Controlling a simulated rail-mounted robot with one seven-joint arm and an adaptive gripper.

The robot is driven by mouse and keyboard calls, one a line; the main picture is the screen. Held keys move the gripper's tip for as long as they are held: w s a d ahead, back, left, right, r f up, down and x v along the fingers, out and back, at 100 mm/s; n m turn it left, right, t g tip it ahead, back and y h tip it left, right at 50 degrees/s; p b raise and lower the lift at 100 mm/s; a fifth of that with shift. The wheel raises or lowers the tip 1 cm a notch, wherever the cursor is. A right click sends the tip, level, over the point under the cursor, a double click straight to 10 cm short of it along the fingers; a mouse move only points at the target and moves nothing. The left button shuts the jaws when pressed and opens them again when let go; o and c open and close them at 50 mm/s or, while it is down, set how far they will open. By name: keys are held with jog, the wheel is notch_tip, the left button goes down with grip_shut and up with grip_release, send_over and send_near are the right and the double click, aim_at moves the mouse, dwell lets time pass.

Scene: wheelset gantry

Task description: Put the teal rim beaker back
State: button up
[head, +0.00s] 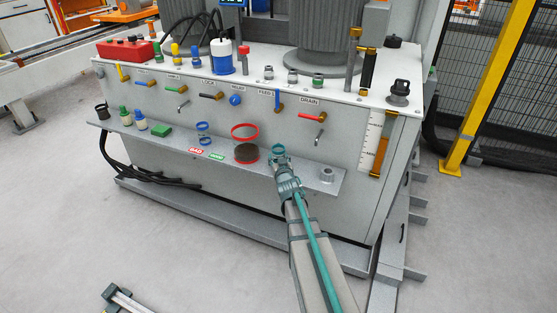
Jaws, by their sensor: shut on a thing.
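The teal rim beaker (278,149) is at the end of my arm, its teal ring facing up and its clear body hard to make out. My gripper (279,157) is shut on it, and the gripper hides part of its lower side. The beaker looks upright. It shows against the right half of the narrow front shelf (305,173), to the right of the red-rimmed beaker. I cannot tell whether its base touches the shelf.
On the shelf stand a red-rimmed beaker (246,153) with dark contents, a blue-rimmed beaker (204,140), a green block (161,132), small bottles (140,121) and a grey metal part (327,175). Valve handles (310,116) stick out above. Shelf room shows right of my gripper.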

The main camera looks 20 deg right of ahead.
jog(key=shift+f, duration=0.15)
jog(key=o, duration=1.3)
jog(key=shift+s+r, duration=0.1)
jog(key=shift+r, duration=0.15)
jog(key=p+v, duration=0.1)
jog(key=v, duration=1)
jog(key=shift+s, duration=0.35)
jog(key=shift+a, duration=0.1)
